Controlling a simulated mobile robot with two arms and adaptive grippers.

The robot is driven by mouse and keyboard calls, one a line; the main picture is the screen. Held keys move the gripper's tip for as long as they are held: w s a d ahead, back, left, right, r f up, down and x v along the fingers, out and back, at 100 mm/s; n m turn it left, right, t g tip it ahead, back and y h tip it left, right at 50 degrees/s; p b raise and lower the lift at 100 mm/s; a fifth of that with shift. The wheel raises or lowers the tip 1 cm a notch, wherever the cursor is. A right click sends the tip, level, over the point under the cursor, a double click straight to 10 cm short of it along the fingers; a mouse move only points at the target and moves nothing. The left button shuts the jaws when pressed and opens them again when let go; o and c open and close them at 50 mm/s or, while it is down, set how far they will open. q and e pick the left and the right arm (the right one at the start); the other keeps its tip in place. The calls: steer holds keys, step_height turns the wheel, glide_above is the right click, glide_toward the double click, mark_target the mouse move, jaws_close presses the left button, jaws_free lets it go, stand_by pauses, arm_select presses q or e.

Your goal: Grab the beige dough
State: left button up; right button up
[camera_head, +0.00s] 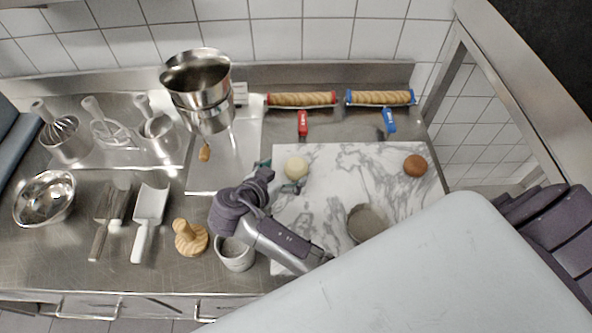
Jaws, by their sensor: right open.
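The beige dough (297,167) is a small pale ball on the upper left part of the white marble board (340,205). My right gripper (278,176) is open, with its fingertips close by the dough's left and lower left sides. I cannot tell whether a fingertip touches the dough. The dough's upper and right sides show clear of the gripper. My left gripper is not in view.
A brown ball (415,166) lies at the board's upper right. A round grey item (367,222) lies lower on the board. Steel pots (198,80) and two rolling-pin-like items (302,99) are behind.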

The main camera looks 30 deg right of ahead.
mark_target(294, 173)
steer(key=b+x, duration=0.1)
steer(key=x, duration=0.3)
steer(key=shift+d+f, duration=0.2)
steer(key=shift+w+d+f, duration=0.1)
steer(key=shift+w+d, duration=0.2)
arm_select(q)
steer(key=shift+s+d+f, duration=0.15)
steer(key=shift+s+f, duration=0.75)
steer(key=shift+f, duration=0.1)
arm_select(e)
steer(key=shift+s+a, duration=0.1)
steer(key=shift+c, duration=1.1)
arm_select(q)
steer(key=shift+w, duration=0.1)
arm_select(e)
steer(key=c, duration=1.1)
